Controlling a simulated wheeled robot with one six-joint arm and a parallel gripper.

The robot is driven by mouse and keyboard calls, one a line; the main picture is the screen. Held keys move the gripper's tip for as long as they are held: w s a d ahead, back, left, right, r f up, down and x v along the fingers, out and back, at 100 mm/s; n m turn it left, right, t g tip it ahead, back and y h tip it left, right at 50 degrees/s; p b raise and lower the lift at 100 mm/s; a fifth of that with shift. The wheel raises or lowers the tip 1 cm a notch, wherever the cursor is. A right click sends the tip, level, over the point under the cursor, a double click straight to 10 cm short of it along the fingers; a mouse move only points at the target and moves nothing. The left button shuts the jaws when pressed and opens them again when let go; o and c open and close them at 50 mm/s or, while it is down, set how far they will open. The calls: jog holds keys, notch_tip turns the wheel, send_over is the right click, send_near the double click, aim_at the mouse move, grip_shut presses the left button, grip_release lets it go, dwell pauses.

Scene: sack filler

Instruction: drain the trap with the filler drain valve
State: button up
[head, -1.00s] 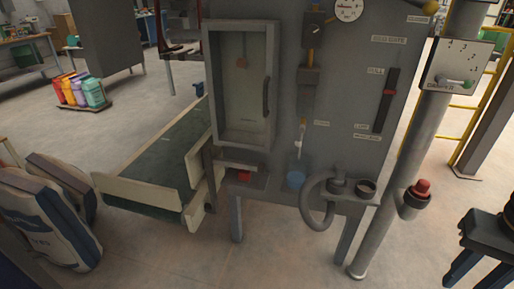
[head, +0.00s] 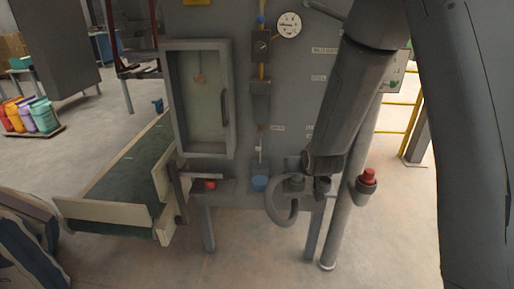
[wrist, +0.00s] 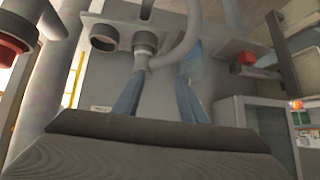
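The trap (head: 261,96) is a small grey body on a vertical yellow pipe on the machine's front panel. Under it, a small pale part (head: 260,148), apparently the drain valve, hangs above a blue cup (head: 259,184) on the ledge. My arm crosses the panel's right side in the head view, its end right of the valve; the fingers are hidden there. A grey hose coupling (wrist: 145,45) shows beyond the fingertips. I cannot make out the valve there.
A red button (head: 369,176) sits on a grey post to the right. A grey hose (head: 281,206) loops below the ledge. A red block (head: 210,185) lies left of the cup, beneath a glazed door (head: 201,100). A green conveyor (head: 125,175) extends left.

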aim_at(259, 150)
jog(key=shift+w+a+f+n+t+y+p, duration=0.2)
jog(key=shift+w+a+t+y+p, duration=0.35)
jog(key=shift+w+a+t, duration=1.35)
jog(key=shift+w+a+f+n+t+y+p, duration=0.15)
jog(key=shift+w+a+t+y+p, duration=0.45)
jog(key=shift+w+a, duration=2.4)
jog(key=shift+w+a+f+n+t+y+p, duration=0.15)
jog(key=shift+w+a+t+y, duration=0.6)
jog(key=shift+w+a+t, duration=1.6)
jog(key=shift+w+d+g, duration=0.45)
jog(key=shift+w+g, duration=0.1)
jog(key=shift+g, duration=0.2)
grip_shut()
